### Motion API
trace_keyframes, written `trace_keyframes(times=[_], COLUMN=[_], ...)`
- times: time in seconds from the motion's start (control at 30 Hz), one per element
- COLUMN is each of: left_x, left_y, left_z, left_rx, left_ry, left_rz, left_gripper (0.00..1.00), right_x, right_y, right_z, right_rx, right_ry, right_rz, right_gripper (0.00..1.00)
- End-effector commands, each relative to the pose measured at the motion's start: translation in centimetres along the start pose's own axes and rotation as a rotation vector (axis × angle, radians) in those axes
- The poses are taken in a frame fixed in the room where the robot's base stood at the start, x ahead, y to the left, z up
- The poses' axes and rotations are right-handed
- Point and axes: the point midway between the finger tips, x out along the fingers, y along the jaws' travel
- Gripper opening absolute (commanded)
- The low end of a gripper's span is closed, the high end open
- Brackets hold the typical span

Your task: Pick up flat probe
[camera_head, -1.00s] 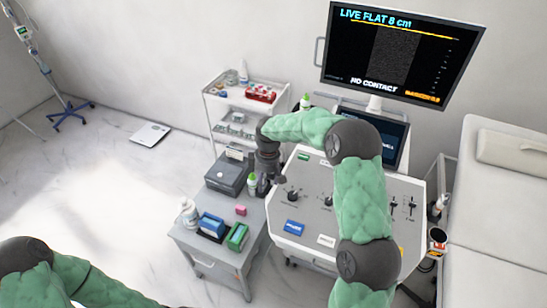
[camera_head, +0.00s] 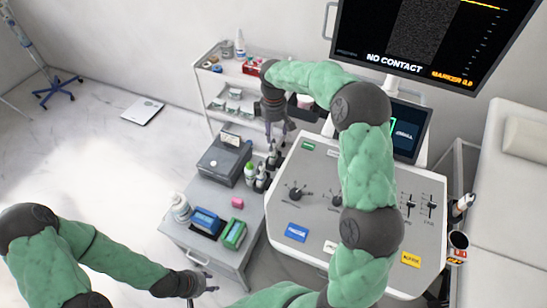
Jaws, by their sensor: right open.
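Several small upright items (camera_head: 262,178), dark with pale or green tops, stand at the right edge of the grey side cart, beside the console. They are too small to tell which, if any, is the flat probe. My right gripper (camera_head: 281,140) points down just above and right of these items, open, with nothing visible between its fingers. A white handpiece-like item (camera_head: 463,205) sits at the console's right side, well away from both grippers. My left gripper (camera_head: 208,289) is low in the view, in front of the cart; its fingers are too small to read.
The console (camera_head: 320,200) has knobs, sliders and blue and yellow labels. The side cart (camera_head: 215,262) also holds a grey box (camera_head: 224,160), a white bottle (camera_head: 180,208) and blue and green boxes. A white shelf trolley (camera_head: 203,88) stands behind; the monitor (camera_head: 420,40) reads "NO CONTACT".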

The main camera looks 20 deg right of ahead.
Motion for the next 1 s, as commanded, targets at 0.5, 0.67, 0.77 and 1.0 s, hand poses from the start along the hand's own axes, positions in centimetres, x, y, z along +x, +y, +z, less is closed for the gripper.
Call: trace_keyframes(times=[0.5,0.67,0.77,1.0], left_x=[1.5,1.7,2.1,3.2], left_y=[-0.5,-0.6,-0.7,-1.1], left_z=[-0.1,-0.1,-0.1,-0.2], left_rx=[0.000,0.000,0.000,0.000], left_ry=[0.001,0.001,0.001,0.001], left_rz=[0.000,0.000,0.000,0.000], left_gripper=[0.40,0.40,0.40,0.40], right_x=[5.5,6.3,7.3,10.7], right_y=[0.0,0.1,0.1,0.0], right_z=[0.0,0.0,0.0,0.0], right_rx=[-0.001,0.000,0.000,0.000], right_ry=[-0.002,-0.001,-0.001,-0.002], right_rz=[0.000,0.001,0.000,0.000], right_gripper=[0.62,0.62,0.62,0.62])
